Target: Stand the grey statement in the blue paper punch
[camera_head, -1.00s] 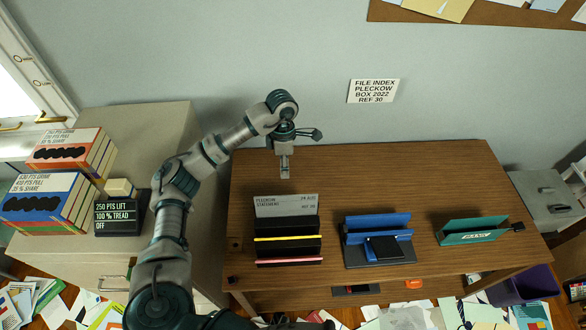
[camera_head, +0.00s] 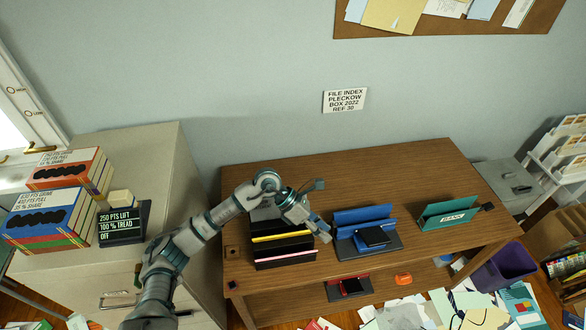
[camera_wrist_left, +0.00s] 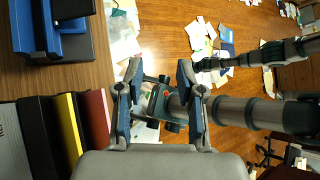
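The grey statement (camera_wrist_left: 14,142) shows in the left wrist view as a grey sheet at the lower left, standing in the black file rack (camera_head: 270,265); in the head view my left arm covers most of that spot. The blue paper punch (camera_head: 365,216) stands right of the rack, with an upright blue back and a dark base. My left gripper (camera_head: 318,232) is over the rack's right side, close to the punch. Its fingers are apart and empty in the left wrist view (camera_wrist_left: 160,100). What seems to be my right gripper shows low behind them; its fingers are unclear.
A yellow and a pink sheet stand in the rack's front slots. A teal bank holder (camera_head: 450,212) stands right of the punch. Stacked boxes (camera_head: 50,215) and a black sign (camera_head: 122,226) sit on the left cabinet. The table's back strip (camera_head: 400,160) is clear.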

